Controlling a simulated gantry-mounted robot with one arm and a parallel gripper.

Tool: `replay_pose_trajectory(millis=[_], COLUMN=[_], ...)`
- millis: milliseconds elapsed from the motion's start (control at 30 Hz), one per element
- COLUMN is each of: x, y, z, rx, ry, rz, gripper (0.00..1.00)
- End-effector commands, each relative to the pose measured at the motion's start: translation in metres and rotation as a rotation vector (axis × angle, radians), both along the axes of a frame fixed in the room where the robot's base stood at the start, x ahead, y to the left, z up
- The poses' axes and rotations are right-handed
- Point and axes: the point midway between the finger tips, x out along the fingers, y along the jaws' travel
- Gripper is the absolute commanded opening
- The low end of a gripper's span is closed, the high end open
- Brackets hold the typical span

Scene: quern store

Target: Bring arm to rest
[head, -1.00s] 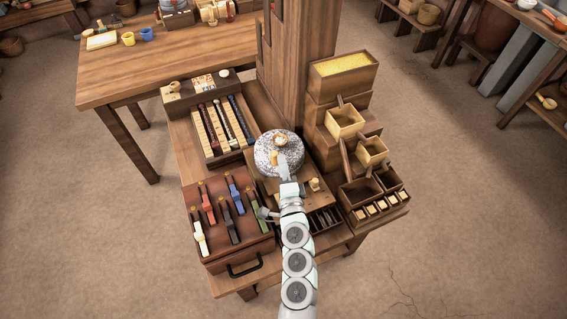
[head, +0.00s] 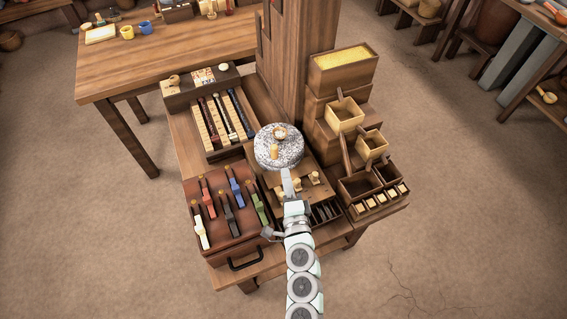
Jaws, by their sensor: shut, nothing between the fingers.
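My gripper (head: 286,180) is shut and empty, just in front of the speckled quern stone (head: 279,150). My arm reaches up to it from the bottom of the head view. The round stone has a small hole on top and an upright wooden handle peg (head: 274,152). A wooden platform (head: 264,185) lies in front of the stone. Small wooden pegs (head: 314,178) stand to the right of my gripper. Whether the gripper touches the platform cannot be told.
Left of my arm is a brown case (head: 217,237) with several coloured levers. A tray of rods (head: 223,121) lies behind it. Stepped grain boxes (head: 343,114) stand at the right, below a full yellow bin (head: 343,62). A wooden post (head: 296,45) rises behind the stone.

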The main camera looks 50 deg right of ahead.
Motion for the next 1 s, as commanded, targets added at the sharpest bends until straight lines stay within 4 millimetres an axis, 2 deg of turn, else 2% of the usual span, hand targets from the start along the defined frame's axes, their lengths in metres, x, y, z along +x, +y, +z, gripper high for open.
replay_pose_trajectory(millis=[100, 300, 700, 867, 967, 1000], x=[-0.015, -0.028, -0.029, -0.033, -0.034, -0.034], y=[0.011, 0.021, 0.022, 0.02, 0.028, 0.034], z=[0.001, 0.0, -0.003, -0.007, 0.008, 0.022], rx=[-0.004, -0.001, -0.03, -0.208, -0.413, -0.508], ry=[0.001, 0.001, 0.028, 0.141, 0.208, 0.217], rz=[0.001, 0.001, -0.018, -0.123, -0.206, -0.24], gripper=[0.0, 0.0, 0.0, 0.0, 0.0, 0.0])
